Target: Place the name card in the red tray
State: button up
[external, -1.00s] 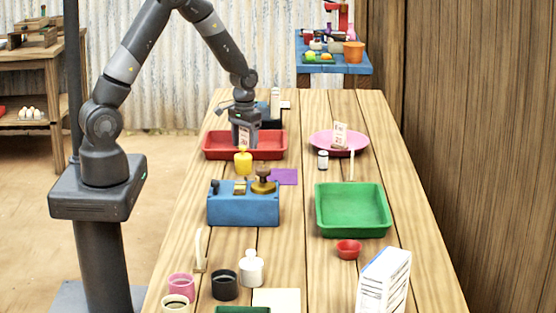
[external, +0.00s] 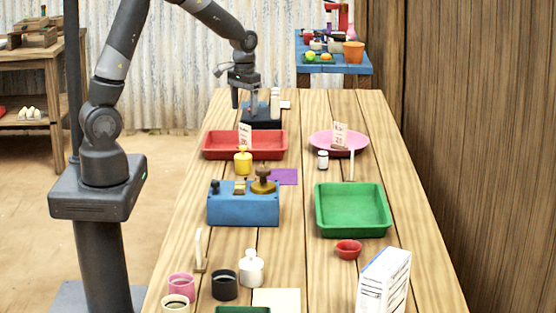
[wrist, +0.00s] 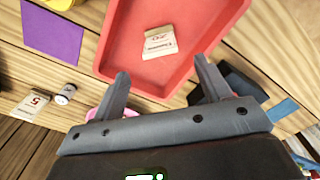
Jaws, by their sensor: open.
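The name card (external: 245,135) is a small pale card with reddish print. It stands inside the red tray (external: 222,153), apart from my gripper. In the wrist view the card (wrist: 160,42) rests on the floor of the red tray (wrist: 205,17), clear of the fingers. My gripper (external: 246,100) is open and empty, above and behind the tray's far edge. The wrist view shows its two fingers (wrist: 162,72) spread apart, with nothing between them.
A dark item (external: 262,118) stands beneath my gripper. A pink plate (external: 322,143) with another printed card (external: 339,135) is right of the red tray. A yellow bottle (external: 243,162) and blue box (external: 245,208) stand in front. A green tray (external: 350,225) is nearer right.

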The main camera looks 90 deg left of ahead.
jog(key=s+d+r+m+t, duration=0.25)
jog(key=s+d+r, duration=0.35)
jog(key=d, duration=0.5)
jog(key=s+d+r+m+t, duration=0.2)
jog(key=s+d+r+m, duration=0.15)
jog(key=d+r, duration=0.65)
jog(key=s+d+m+t, duration=0.1)
jog(key=s+d+m, duration=0.2)
jog(key=s+d, duration=0.3)
jog(key=shift+s, duration=0.25)
